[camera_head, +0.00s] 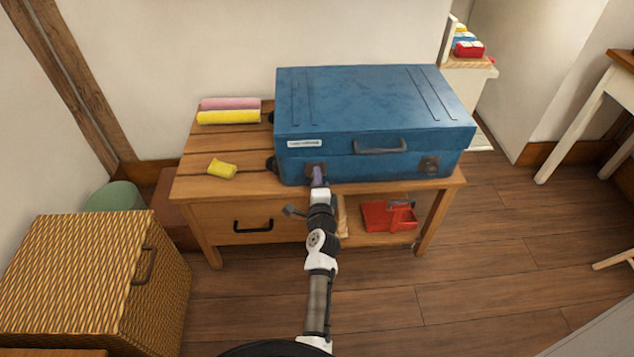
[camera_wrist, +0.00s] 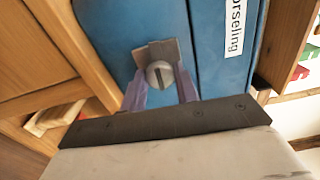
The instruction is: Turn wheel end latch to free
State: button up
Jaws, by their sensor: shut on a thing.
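A blue suitcase (camera_head: 370,105) lies flat on a wooden table, with dark wheels (camera_head: 271,163) on its left side. The wheel end latch is at the left of its front face, mostly hidden behind my gripper (camera_head: 318,176) in the head view. In the wrist view the latch's round grey slotted knob (camera_wrist: 160,75) sits on a grey plate. The purple fingers of my gripper (camera_wrist: 161,90) are on either side of the knob, shut on it. The slot looks close to upright in that picture. The other latch (camera_head: 428,165) is at the right of the front face.
A dark handle (camera_head: 380,147) sits between the latches. The wooden table (camera_head: 190,180) has pink and yellow rolls (camera_head: 229,116) and a yellow piece (camera_head: 222,168) on its left. A wicker basket (camera_head: 85,285) stands front left.

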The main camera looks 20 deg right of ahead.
jog(key=shift+r+n, duration=0.1)
jog(key=shift+n, duration=0.3)
jog(key=o, duration=1)
jog(key=shift+c, duration=0.2)
